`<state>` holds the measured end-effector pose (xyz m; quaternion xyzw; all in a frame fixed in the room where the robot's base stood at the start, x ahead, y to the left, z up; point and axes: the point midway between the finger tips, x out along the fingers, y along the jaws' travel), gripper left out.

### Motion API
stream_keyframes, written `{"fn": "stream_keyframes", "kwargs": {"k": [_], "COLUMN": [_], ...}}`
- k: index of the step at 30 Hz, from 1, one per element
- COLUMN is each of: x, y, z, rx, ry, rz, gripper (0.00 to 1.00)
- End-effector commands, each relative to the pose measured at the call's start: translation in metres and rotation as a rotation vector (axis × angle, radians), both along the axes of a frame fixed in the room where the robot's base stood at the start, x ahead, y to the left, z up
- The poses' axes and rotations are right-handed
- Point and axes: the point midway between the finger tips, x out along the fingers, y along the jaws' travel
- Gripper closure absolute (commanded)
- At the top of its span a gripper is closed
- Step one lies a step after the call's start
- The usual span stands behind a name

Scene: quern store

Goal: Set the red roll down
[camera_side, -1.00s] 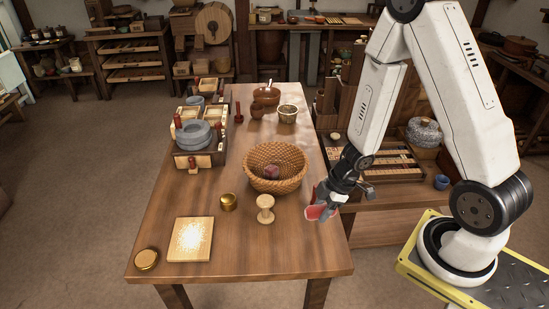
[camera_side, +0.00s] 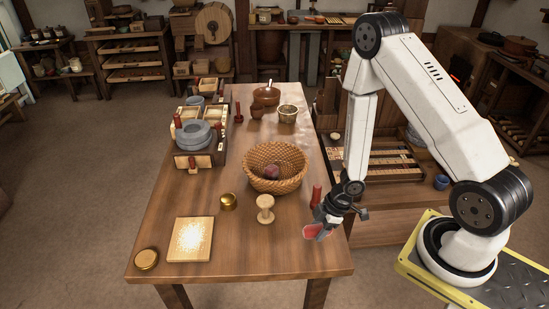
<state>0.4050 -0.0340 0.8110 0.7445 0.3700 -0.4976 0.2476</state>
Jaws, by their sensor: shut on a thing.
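My gripper (camera_side: 323,222) is near the right edge of the wooden table, tilted down to the left. It is shut on a red roll (camera_side: 313,231), which shows a pinkish-red face between the grey fingers. The fingers hide part of the roll. It is low over the table top (camera_side: 265,255), and I cannot tell whether it touches. A separate red cylinder (camera_side: 316,196) stands upright just behind the gripper.
A wicker basket (camera_side: 257,179) with a dark round thing in it stands behind left. A pale board (camera_side: 190,250) lies front left. The front middle is clear.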

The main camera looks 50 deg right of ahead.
Motion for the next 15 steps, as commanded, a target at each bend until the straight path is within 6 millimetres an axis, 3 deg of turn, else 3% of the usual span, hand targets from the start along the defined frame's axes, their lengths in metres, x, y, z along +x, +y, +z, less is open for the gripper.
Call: {"fn": "stream_keyframes", "kwargs": {"k": [8,15], "x": [0.000,0.000], "y": [0.000,0.000], "z": [-0.009,-0.030], "rx": [0.001,0.000], "ry": [0.001,0.002], "rz": [-0.001,-0.001], "gripper": [1.00,1.00]}}
